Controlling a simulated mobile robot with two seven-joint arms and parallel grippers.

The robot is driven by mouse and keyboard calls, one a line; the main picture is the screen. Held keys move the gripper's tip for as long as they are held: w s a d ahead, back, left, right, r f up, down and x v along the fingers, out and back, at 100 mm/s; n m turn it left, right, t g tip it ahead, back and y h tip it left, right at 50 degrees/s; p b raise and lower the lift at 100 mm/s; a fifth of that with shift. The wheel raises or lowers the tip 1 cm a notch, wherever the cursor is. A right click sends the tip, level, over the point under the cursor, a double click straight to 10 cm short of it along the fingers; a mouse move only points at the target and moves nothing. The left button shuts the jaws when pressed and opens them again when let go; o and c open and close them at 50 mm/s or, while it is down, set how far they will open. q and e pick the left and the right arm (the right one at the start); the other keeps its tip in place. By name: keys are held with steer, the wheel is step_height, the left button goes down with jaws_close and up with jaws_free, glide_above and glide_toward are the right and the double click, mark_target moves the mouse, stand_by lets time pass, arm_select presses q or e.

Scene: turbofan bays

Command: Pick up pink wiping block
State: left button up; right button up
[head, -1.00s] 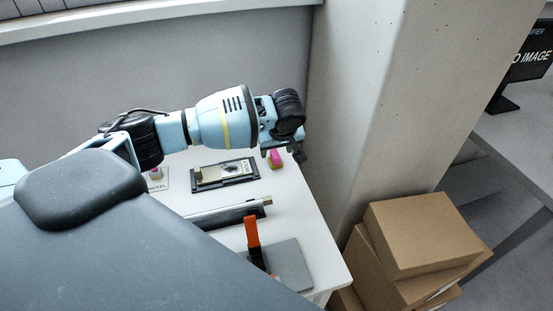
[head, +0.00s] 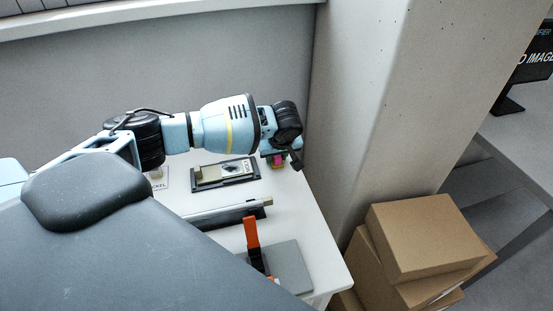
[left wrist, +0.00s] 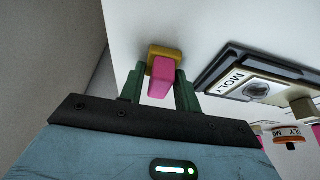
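The pink wiping block (left wrist: 161,78) has a yellow base and sits on the white table. In the left wrist view it lies between the two green fingers of my left gripper (left wrist: 160,84). The fingers are apart, one on each side of the block, and I see no clear grip on it. In the head view the pink block (head: 277,160) shows partly under my left gripper (head: 283,152), which hides some of it. My right gripper is not in view.
A dark tray (head: 257,177) with a plate marked MOLY lies beside the block. A long bar (head: 228,207), an orange-handled tool (head: 252,235) and a grey plate (head: 289,268) lie nearer. A wall pillar (head: 350,100) stands to the right, with cardboard boxes (head: 420,235) below.

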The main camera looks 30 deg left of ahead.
arm_select(q)
steer(key=c, duration=0.4)
